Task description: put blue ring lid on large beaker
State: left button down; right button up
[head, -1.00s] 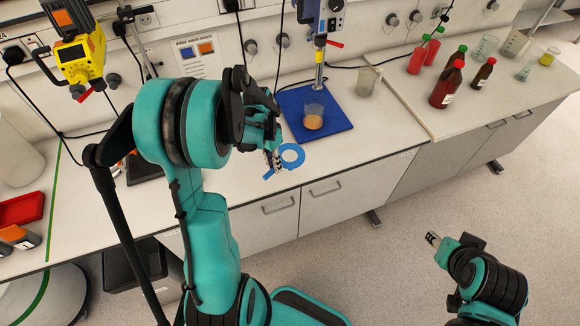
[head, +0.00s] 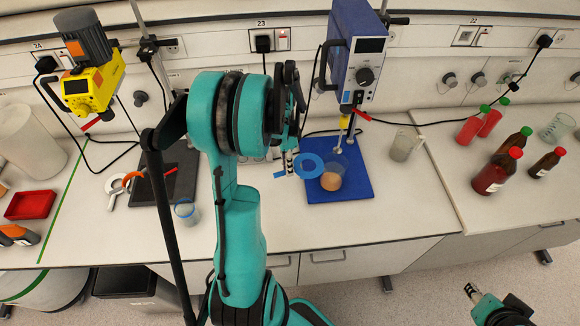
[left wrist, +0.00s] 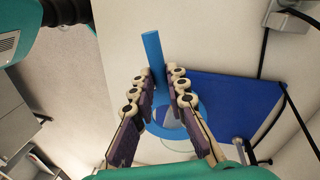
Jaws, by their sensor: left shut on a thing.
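The blue ring lid (head: 299,158) is a flat light-blue ring with a straight handle. My left gripper (head: 289,164) is shut on it and holds it above the bench, beside the beaker. In the left wrist view the handle (left wrist: 152,48) runs out between the fingers (left wrist: 160,88), and the ring lies nearer the palm, partly hidden. The beaker (head: 335,179) with orange contents, likely the large one, stands upright on the blue mat (head: 352,193), just right of the ring, its top uncovered. My right gripper (head: 471,291) is at the lower right, away from the bench; its fingers are too small to read.
A blue overhead stirrer (head: 355,60) with a vertical shaft stands behind the beaker. An empty-looking beaker (head: 405,146) is to the right and another (head: 186,212) to the left. Red-capped brown bottles (head: 492,176) stand farther right.

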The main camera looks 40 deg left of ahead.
aim_at(317, 161)
pick_arm(q)
jog(key=w+d, duration=0.1)
jog(key=w, duration=0.2)
jog(key=w+d+p, duration=0.1)
jog(key=w+d, duration=0.1)
jog(key=w, duration=0.1)
jog(key=w+d, duration=0.1)
jog(key=w, duration=0.2)
jog(key=shift+w+d, duration=0.25)
jog(key=shift+w, duration=0.05)
jog(key=shift+f+b, duration=0.7)
jog(key=shift+f, duration=0.25)
jog(key=shift+s, duration=0.1)
jog(key=shift+f+b, duration=0.6)
jog(key=shift+b, duration=0.25)
jog(key=c, duration=1.4)
grip_release()
jog(key=shift+c, duration=0.2)
